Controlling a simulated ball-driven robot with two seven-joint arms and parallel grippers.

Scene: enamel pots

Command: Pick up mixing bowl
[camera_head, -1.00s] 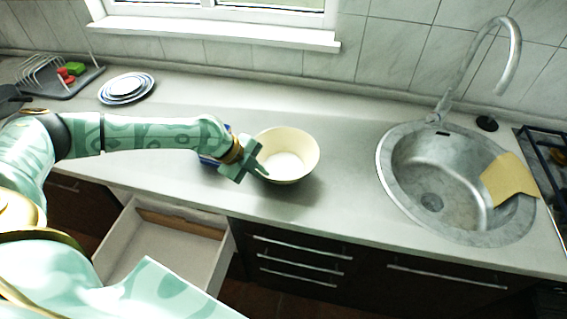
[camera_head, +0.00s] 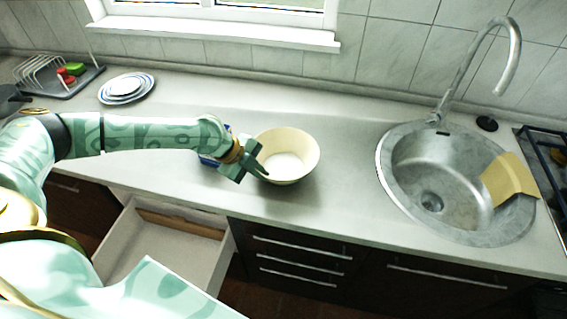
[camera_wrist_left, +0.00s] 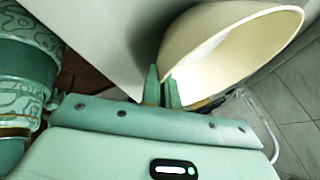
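The mixing bowl (camera_head: 296,142) is cream and round. It stands upright on the counter (camera_head: 345,165), left of the sink. My left gripper (camera_head: 262,170) is at the bowl's left, near side, with its fingertips at the rim. In the left wrist view the bowl (camera_wrist_left: 200,55) fills the upper right. There the left gripper's two fingers (camera_wrist_left: 162,88) are close together with the bowl's rim wall between them, so it looks shut on the rim. The exact contact is partly hidden. My right gripper is not in view.
A blue item (camera_head: 207,160) is partly hidden behind my left gripper. Stacked plates (camera_head: 126,88) and a dish rack (camera_head: 58,75) stand at the back left. The sink (camera_head: 430,165) with a yellow cloth (camera_head: 508,180) is at right. A drawer (camera_head: 165,250) stands open below.

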